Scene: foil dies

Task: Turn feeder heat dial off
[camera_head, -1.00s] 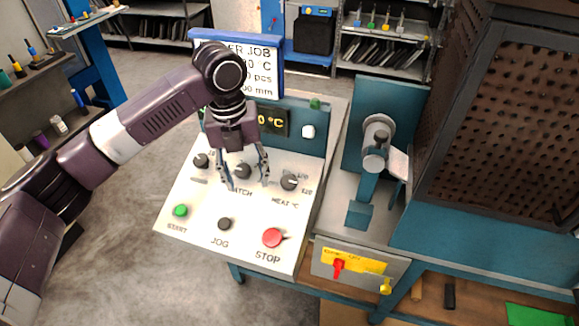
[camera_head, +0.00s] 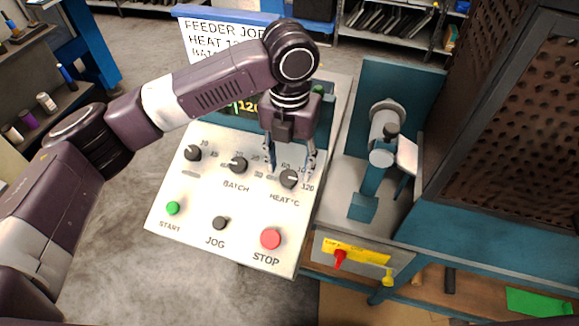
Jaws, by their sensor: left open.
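The heat dial (camera_head: 289,179) is a dark round knob at the right of the dial row on the white sloped control panel (camera_head: 190,236), above the printed HEAT °C. My left gripper (camera_head: 290,166) points down just above this dial, with its two fingers apart and nothing between them. I cannot tell whether the fingertips touch the dial. The batch dial (camera_head: 238,165) is to its left, and another dark dial (camera_head: 193,153) is at the far left. The display (camera_head: 248,106) behind shows 120, partly hidden by my arm. My right gripper is not in view.
Near the panel's front edge are a green START button (camera_head: 173,208), a black JOG button (camera_head: 220,223) and a red STOP button (camera_head: 270,239). A blue-green machine (camera_head: 364,205) stands close on the right. A job sign (camera_head: 207,45) stands behind.

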